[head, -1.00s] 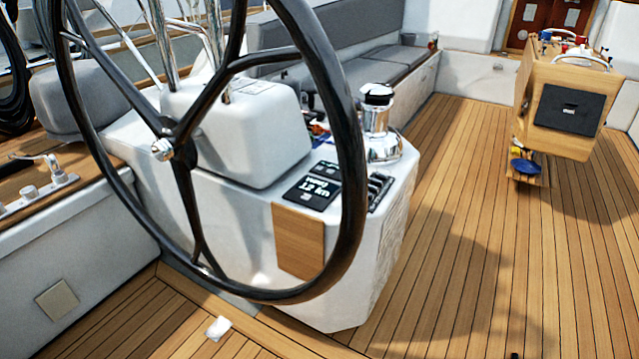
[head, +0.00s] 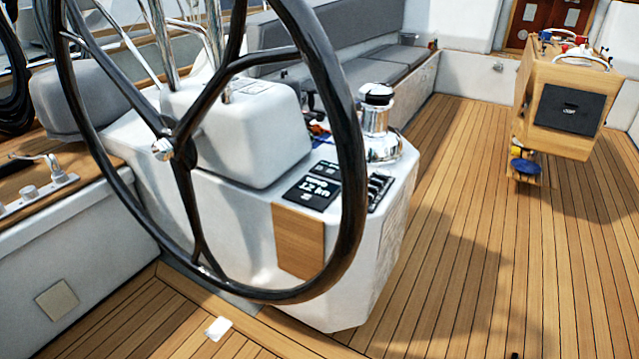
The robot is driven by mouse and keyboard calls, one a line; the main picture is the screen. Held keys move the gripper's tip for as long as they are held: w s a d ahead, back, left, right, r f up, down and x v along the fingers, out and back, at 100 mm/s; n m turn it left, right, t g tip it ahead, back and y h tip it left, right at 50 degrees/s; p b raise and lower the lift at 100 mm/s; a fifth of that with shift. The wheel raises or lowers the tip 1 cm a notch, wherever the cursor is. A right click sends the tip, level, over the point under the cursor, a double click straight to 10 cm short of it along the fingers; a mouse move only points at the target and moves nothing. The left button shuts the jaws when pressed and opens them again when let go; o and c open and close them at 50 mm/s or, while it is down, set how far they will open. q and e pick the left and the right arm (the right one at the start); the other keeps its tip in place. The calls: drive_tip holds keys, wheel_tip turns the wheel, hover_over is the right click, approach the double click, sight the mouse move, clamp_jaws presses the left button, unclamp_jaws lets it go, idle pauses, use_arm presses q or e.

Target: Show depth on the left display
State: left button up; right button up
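A black display (head: 312,193) with white characters sits on the sloping top of the white helm console (head: 235,245), right of the wheel hub. Its large middle line looks like a speed in kn; the small lines are too blurred to read. A second dark display (head: 325,169) lies just behind it, also with small unreadable text. A dark strip of buttons (head: 379,190) is to their right. The black steering wheel (head: 349,160) stands in front, its rim passing close to the displays' right side. Neither of my grippers shows.
A chrome winch (head: 375,125) stands behind the buttons. A wooden cockpit table (head: 530,80) with a dark panel is at the far right. A grey bench (head: 380,70) runs along the back. A small white object (head: 218,328) lies at the front. The teak floor (head: 470,220) between is clear.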

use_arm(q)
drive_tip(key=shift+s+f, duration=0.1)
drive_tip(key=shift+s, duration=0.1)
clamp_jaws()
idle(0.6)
